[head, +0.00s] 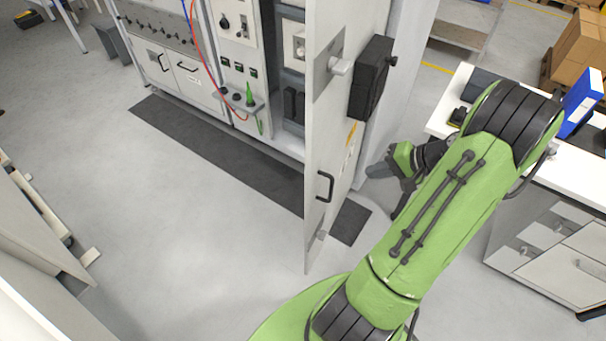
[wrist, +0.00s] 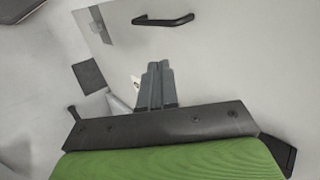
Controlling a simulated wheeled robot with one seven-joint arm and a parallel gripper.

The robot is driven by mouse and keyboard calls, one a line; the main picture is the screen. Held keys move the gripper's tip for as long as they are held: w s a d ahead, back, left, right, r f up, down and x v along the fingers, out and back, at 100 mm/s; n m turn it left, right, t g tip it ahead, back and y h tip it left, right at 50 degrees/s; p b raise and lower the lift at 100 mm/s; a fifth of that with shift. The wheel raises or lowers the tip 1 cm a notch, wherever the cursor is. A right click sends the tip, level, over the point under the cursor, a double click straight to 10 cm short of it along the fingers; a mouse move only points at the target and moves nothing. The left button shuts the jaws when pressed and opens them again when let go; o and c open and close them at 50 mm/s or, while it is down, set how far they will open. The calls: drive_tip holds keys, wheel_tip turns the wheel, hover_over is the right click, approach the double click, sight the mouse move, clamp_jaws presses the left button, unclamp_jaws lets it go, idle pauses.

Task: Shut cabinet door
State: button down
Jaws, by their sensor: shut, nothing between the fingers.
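The cabinet door (head: 318,130) stands open, a tall pale panel jutting out from the cabinet (head: 238,50) toward me. Its black bar handle (head: 325,186) is low on the face turned to the right, and a handle also shows at the top of the wrist view (wrist: 163,20). My gripper (head: 372,170) is to the right of the door, on the handle side. In the wrist view its grey fingers (wrist: 156,68) are together and empty, pointing toward the pale panel below the handle. Whether they touch it, I cannot tell.
A dark mat (head: 220,150) lies before the cabinet. Red and blue cables (head: 203,60) hang in front of its panels. A white-topped bench (head: 575,170) stands to the right, near my arm. The floor left of the door is clear.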

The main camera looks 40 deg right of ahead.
drive_tip(key=w+r+b+x, duration=0.1)
drive_tip(key=b+x, duration=0.1)
drive_tip(key=x, duration=1.1)
drive_tip(key=shift+w+a+r, duration=0.3)
drive_tip(key=shift+a+r, duration=0.05)
drive_tip(key=shift+w, duration=0.1)
